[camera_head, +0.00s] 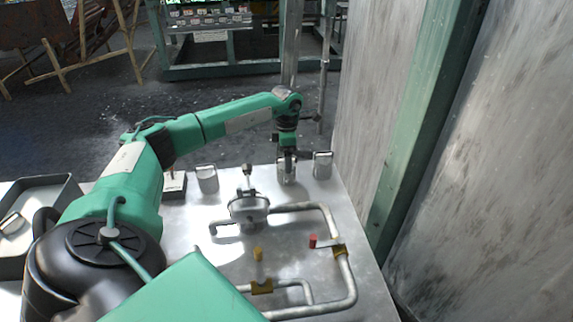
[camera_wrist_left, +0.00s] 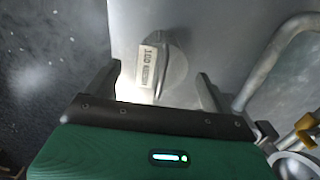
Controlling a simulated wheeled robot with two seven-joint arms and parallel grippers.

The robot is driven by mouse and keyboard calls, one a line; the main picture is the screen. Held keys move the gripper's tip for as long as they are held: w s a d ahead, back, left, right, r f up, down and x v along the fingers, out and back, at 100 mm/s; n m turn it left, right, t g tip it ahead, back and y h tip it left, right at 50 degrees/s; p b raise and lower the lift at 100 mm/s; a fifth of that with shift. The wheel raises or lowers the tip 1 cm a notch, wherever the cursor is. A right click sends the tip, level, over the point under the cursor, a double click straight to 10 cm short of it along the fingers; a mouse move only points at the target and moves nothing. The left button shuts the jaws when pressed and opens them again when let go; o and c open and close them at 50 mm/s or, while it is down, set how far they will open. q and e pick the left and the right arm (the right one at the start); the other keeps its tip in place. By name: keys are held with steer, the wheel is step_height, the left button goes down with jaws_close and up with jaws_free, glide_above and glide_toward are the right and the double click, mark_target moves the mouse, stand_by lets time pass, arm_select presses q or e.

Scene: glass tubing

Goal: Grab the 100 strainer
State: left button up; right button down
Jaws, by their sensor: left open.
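The strainer labelled 100 (camera_wrist_left: 153,66) is a grey metal piece with a pale label, standing on the metal table. In the wrist view it lies between and ahead of the two fingers of my left gripper (camera_wrist_left: 158,75), with a gap on both sides. In the head view my left gripper (camera_head: 287,152) is above a metal strainer (camera_head: 286,174) at the table's far edge and partly hides it. The left gripper is open and empty. My right gripper is not in view.
Similar metal pieces stand to the left (camera_head: 207,180) and right (camera_head: 323,166) along the far edge. A grey tray (camera_head: 62,190) is at left, a wall (camera_head: 490,200) at right.

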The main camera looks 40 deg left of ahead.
mark_target(283, 178)
arm_select(q)
step_height(283, 178, down, 3)
steer(key=shift+r, duration=0.15)
steer(key=c, duration=1.1)
steer(key=shift+c, duration=0.3)
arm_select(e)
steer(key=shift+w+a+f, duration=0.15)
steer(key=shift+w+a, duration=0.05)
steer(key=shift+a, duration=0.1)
arm_select(q)
steer(key=shift+r, duration=0.1)
